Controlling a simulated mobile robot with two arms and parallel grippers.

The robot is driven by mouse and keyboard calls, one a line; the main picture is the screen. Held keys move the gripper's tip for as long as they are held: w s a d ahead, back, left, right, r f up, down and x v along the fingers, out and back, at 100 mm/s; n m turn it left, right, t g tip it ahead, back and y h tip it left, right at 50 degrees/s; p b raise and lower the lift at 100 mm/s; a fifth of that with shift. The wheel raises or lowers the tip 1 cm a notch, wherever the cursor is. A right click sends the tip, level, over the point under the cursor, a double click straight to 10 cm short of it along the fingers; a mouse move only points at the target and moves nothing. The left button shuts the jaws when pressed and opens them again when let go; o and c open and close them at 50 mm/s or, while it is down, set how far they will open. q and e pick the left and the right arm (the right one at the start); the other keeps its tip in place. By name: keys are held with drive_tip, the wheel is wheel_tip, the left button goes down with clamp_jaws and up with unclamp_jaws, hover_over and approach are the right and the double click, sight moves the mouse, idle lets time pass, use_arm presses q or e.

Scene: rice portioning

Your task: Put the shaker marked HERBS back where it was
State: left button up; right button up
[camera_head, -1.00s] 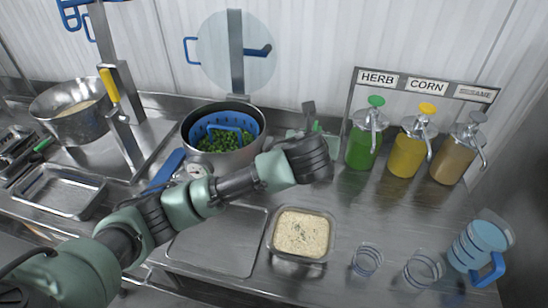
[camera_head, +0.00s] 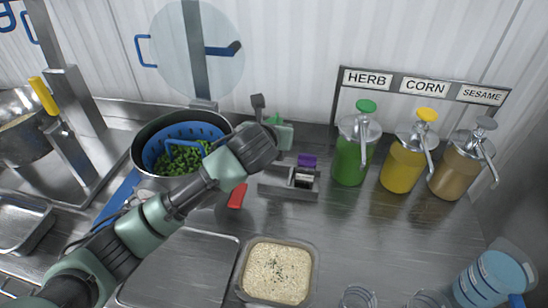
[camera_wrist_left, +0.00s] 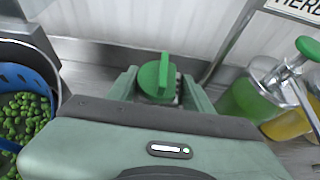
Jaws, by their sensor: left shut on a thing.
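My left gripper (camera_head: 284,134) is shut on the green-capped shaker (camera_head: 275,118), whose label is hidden. In the left wrist view the green cap (camera_wrist_left: 157,80) stands between the two fingers (camera_wrist_left: 158,92). A small grey rack (camera_head: 272,182) stands on the counter just below and to the right of the gripper in the head view. It holds a purple-capped shaker (camera_head: 306,161), and a slot beside it on the left looks empty. My right gripper is not in view.
HERB, CORN and SESAME pump bottles (camera_head: 352,150) stand right of the rack. A pot with a blue colander of peas (camera_head: 150,150) stands left. A rice tray (camera_head: 245,285), clear cups (camera_head: 358,298) and a blue jug (camera_head: 490,280) are in front. A red object (camera_head: 237,195) lies near the rack.

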use_arm(q)
wheel_tip(320, 180, down, 11)
drive_tip(key=shift+w+d+p, duration=0.1)
drive_tip(key=shift+p, duration=0.35)
drive_tip(key=shift+f, duration=0.15)
drive_tip(key=o, duration=1.5)
drive_tip(key=shift+r, duration=0.2)
drive_tip(key=b+v, duration=0.1)
drive_tip(key=v, duration=1.1)
drive_tip(key=shift+f, duration=0.1)
